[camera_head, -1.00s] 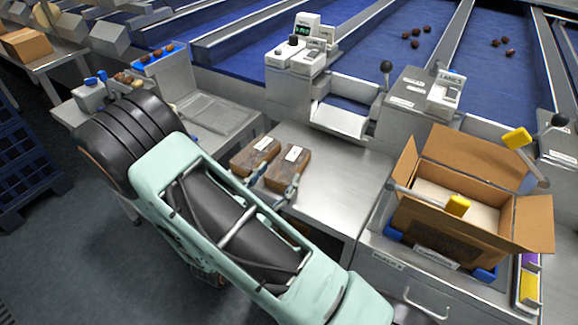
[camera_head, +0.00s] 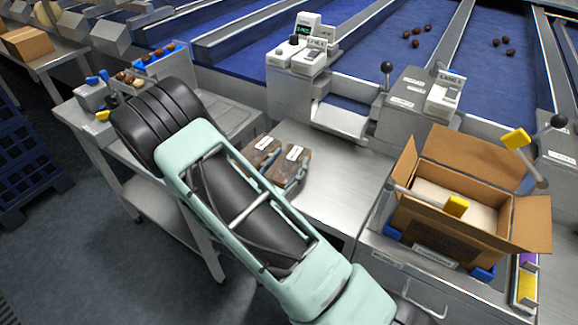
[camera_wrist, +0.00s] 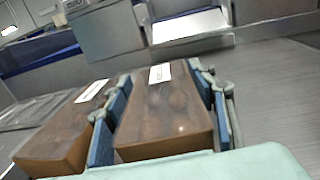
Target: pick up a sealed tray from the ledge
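Two brown sealed trays with white labels lie side by side on the steel ledge (camera_head: 335,185). In the head view, the left tray (camera_head: 259,158) and the right tray (camera_head: 291,167) are partly covered by my arm and fingers. In the wrist view, my gripper (camera_wrist: 163,88) has its blue-padded fingers on either side of the right tray (camera_wrist: 165,115). One finger is in the narrow gap between the trays, the other along the right tray's outer side. The pads are close to its sides; firm contact cannot be told. The left tray (camera_wrist: 60,135) lies outside the grip.
An open cardboard box (camera_head: 455,235) stands right of the ledge, flaps out. A labelled machine with a black-knobbed lever (camera_head: 387,68) and a display unit (camera_head: 303,45) stand behind. The ledge between trays and box is clear.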

